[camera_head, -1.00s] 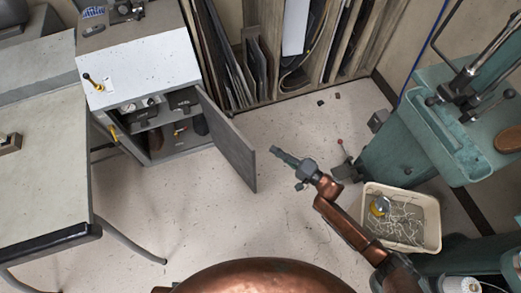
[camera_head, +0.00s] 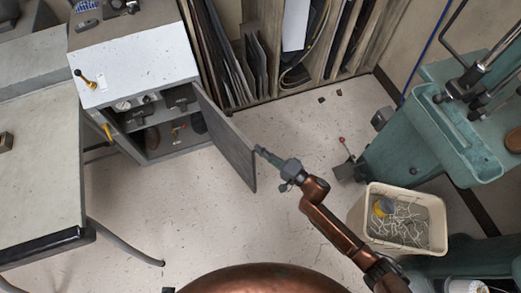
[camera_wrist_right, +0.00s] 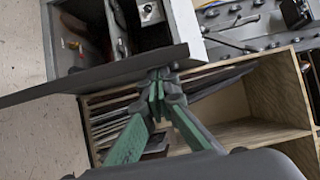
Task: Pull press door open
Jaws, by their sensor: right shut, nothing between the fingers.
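The press door (camera_head: 224,140) is a grey panel standing swung out from the right side of the grey cabinet (camera_head: 170,150), so the inside shelves show. My right gripper (camera_head: 262,152) is shut and empty, with its tips close to the door's outer face near the free edge. In the right wrist view, the shut fingers (camera_wrist_right: 157,82) point at the door's edge (camera_wrist_right: 100,76); I cannot tell whether they touch it. My left gripper is not in view.
A grey table (camera_head: 40,165) stands at the left. Upright sheets in a wooden rack (camera_head: 290,85) line the back. A cream bin (camera_head: 372,215) with scraps and a green machine (camera_head: 420,150) stand at the right. The floor in front of the door is clear.

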